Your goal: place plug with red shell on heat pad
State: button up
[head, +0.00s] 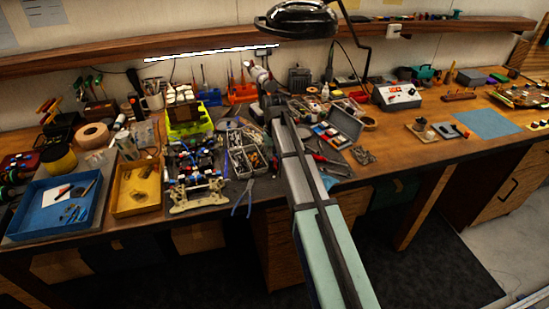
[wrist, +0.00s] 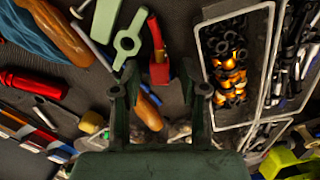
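My gripper (wrist: 166,90) is open in the wrist view, its two green fingers spread apart over the dark work mat. A small red piece with a metal part (wrist: 159,70) lies between and slightly beyond the fingertips; it may be the plug with the red shell, but I cannot tell for sure. Nothing is held. In the head view my gripper is at the far end of my arm, over the cluttered middle of the bench, and the plug cannot be made out. A flat blue pad (head: 487,123) lies on the right bench; I cannot tell whether it is the heat pad.
A divided parts tray (wrist: 236,75) stands right of the fingers. A red screwdriver (wrist: 35,84) and a pale green wing-shaped piece (wrist: 127,42) lie nearby. The head view shows a racecar chassis (head: 193,175), a blue tray (head: 25,212) and a grey open case (head: 347,122).

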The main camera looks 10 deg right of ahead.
notch_tip(320, 180, up, 11)
jog(key=b, duration=0.2)
jog(key=shift+w, duration=0.2)
jog(key=shift+o, duration=1)
jog(key=shift+r, duration=0.35)
jog(key=o, duration=0.7)
jog(key=shift+r, duration=0.3)
jog(key=shift+o, duration=0.2)
jog(key=shift+b, duration=0.4)
